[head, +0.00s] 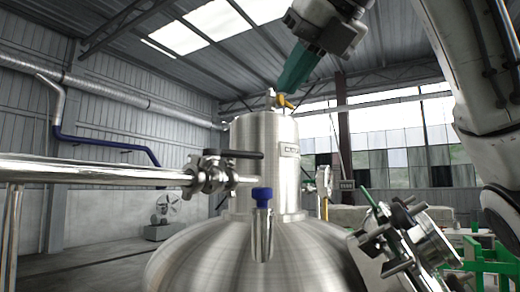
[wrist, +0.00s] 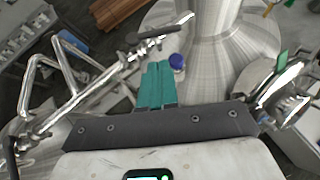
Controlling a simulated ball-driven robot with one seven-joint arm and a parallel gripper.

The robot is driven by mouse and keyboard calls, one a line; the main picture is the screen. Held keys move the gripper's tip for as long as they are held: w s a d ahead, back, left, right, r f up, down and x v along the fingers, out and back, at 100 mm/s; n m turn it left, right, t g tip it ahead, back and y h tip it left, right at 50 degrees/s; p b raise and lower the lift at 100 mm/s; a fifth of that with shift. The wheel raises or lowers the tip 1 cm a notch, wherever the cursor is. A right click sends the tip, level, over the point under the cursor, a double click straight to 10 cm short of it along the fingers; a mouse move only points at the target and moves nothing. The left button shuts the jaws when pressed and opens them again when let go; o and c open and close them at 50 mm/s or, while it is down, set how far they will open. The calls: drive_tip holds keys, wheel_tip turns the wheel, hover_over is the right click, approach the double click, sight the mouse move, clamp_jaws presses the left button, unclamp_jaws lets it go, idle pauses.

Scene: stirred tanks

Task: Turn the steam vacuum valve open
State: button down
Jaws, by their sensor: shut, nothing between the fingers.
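My gripper (head: 287,86) is shut and empty, its teal fingers pointing down in front of the tank's top in the head view. In the wrist view its fingers (wrist: 156,66) point toward the tank's shoulder, beside the blue cap. A small yellow-handled valve (head: 285,101) tops the steel dome; the fingertips overlap it in the head view, but contact cannot be told. A valve with a black lever (head: 236,153) sits on the left pipe; the lever also shows in the wrist view (wrist: 156,33). A green-handled fitting (head: 370,200) is at right. Which one is the steam vacuum valve cannot be told.
The steel tank (head: 215,255) fills the lower middle. A blue-capped nozzle (head: 262,193) stands on its front. A long horizontal pipe (head: 90,170) runs in from the left. A clamped port (head: 425,240) sticks up at right. Open air surrounds my gripper.

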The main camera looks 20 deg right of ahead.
sight(251, 153)
drive_tip(key=p+x, duration=0.1)
drive_tip(key=x, duration=0.3)
drive_tip(key=p+x, duration=0.1)
drive_tip(key=x, duration=0.4)
drive_tip(key=p+x, duration=0.1)
drive_tip(key=x, duration=0.4)
drive_tip(key=shift+d+f+p, duration=0.1)
drive_tip(key=shift+d+p, duration=0.2)
drive_tip(key=shift+p, duration=0.05)
drive_tip(key=shift+w, duration=0.1)
drive_tip(key=shift+w+d+n+y, duration=0.2)
drive_tip(key=shift+w+n+y, duration=0.2)
drive_tip(key=shift+n, duration=0.4)
drive_tip(key=shift+w, duration=1.05)
drive_tip(key=shift+s, duration=0.2)
